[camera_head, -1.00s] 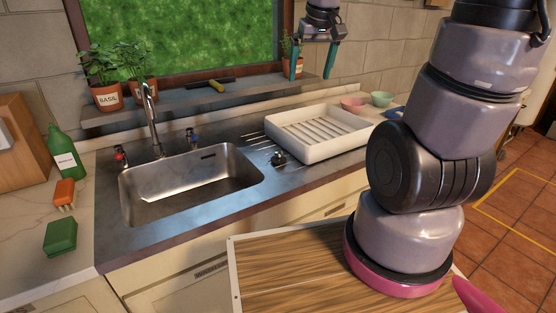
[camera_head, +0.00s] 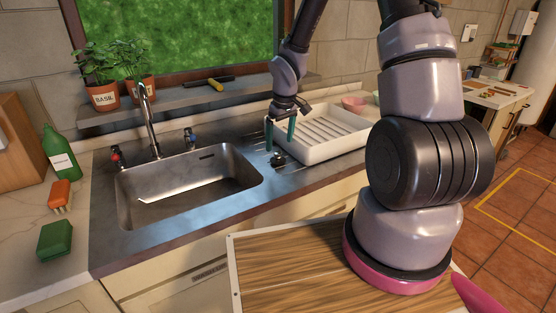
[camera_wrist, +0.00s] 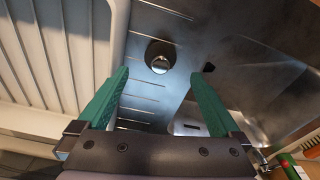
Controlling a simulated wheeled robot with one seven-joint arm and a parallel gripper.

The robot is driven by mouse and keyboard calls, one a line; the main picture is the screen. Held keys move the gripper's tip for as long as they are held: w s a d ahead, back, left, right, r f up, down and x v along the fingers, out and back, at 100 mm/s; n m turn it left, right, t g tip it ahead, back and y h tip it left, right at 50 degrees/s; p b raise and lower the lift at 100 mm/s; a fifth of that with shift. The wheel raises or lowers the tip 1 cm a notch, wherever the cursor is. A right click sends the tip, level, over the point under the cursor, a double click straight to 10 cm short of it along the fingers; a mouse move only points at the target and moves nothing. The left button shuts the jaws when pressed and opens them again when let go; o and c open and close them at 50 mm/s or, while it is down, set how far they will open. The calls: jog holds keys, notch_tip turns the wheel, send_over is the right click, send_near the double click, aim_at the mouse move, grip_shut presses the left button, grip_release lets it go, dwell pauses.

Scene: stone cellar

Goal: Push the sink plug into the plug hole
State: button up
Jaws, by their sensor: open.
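The sink plug (camera_head: 278,158) is a small dark disc with a metal ring. It sits on the ridged drainer between the basin and the dish rack; it also shows in the wrist view (camera_wrist: 160,58). My gripper (camera_head: 280,146) has green fingers, is open and empty, and points down over the plug. In the wrist view the plug appears between and just beyond the fingertips (camera_wrist: 160,73). The steel sink basin (camera_head: 190,190) is left of the plug. No plug hole is clear in the head view; a dark spot in the wrist view cannot be identified surely.
A white dish rack (camera_head: 325,150) stands close right of my gripper. A tap (camera_head: 150,120) rises behind the basin. Potted plants and a dark tool with a yellow part (camera_head: 214,84) are on the sill. The basin looks empty.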

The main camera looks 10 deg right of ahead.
aim_at(278, 152)
jog(key=f, duration=0.5)
jog(key=shift+w+a+f, duration=0.25)
jog(key=shift+w+f, duration=0.1)
jog(key=shift+f, duration=0.05)
jog(key=c, duration=1.4)
